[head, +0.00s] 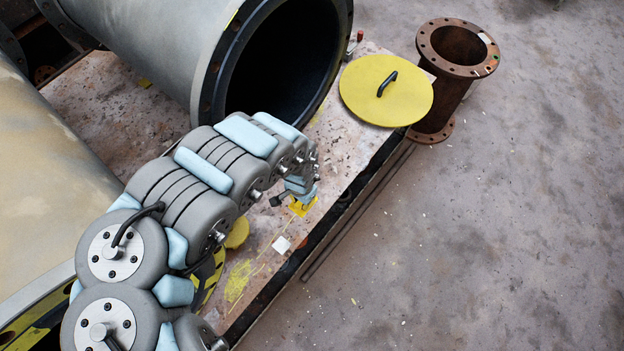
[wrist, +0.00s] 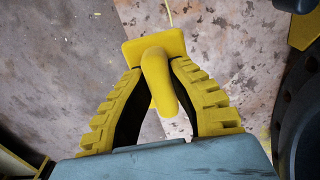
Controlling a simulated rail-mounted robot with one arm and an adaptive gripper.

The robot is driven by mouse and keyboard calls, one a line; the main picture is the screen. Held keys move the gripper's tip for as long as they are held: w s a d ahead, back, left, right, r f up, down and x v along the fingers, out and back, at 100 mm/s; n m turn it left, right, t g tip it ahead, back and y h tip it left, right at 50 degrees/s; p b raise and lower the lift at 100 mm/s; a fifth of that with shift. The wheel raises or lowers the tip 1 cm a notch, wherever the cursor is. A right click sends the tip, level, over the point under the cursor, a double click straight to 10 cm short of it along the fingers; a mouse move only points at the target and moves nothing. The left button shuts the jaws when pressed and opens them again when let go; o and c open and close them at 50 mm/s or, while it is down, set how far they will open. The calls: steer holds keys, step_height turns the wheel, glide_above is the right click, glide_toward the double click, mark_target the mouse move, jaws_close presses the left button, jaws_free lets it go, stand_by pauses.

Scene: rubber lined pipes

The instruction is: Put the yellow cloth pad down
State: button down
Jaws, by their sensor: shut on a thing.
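My gripper (wrist: 157,78) is shut on the yellow cloth pad (wrist: 160,82), which shows between the ridged yellow fingers in the wrist view. The pad has a flat rectangular end and a rounded grip that the fingertips hold. In the head view my gripper (head: 298,192) is at the end of the arm, over the speckled, worn table top (head: 345,165). The yellow pad (head: 303,206) shows just below it there. I cannot tell whether the pad touches the table.
A large rubber-lined pipe (head: 175,45) lies behind my gripper. A round yellow lid (head: 365,88) with a black handle sits at the table's right end, beside a rusty flanged pipe (head: 440,92). A small white square (head: 281,245) and a yellow disc (head: 238,233) lie nearer.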

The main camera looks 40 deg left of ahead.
steer(key=w+f+b, duration=0.1)
steer(key=b, duration=0.1)
steer(key=w+a+b, duration=0.1)
steer(key=b, duration=0.1)
steer(key=shift+w+a+f, duration=0.1)
steer(key=shift+w+f, duration=0.15)
steer(key=shift+f, duration=0.1)
steer(key=w+a+f+b, duration=0.1)
steer(key=w+f+b, duration=0.3)
steer(key=w+a+f+b, duration=0.1)
steer(key=w+b, duration=0.1)
steer(key=shift+a+f, duration=0.35)
steer(key=shift+f, duration=0.05)
steer(key=shift+w+a+f+b, duration=0.1)
steer(key=shift+w+f+b, duration=0.05)
steer(key=shift+f+b, duration=0.35)
steer(key=shift+f, duration=1.25)
steer(key=shift+f+b, duration=0.1)
steer(key=shift+b, duration=0.2)
steer(key=c, duration=1.1)
jaws_free()
step_height(320, 180, up, 12)
steer(key=p, duration=0.4)
steer(key=shift+p, duration=0.4)
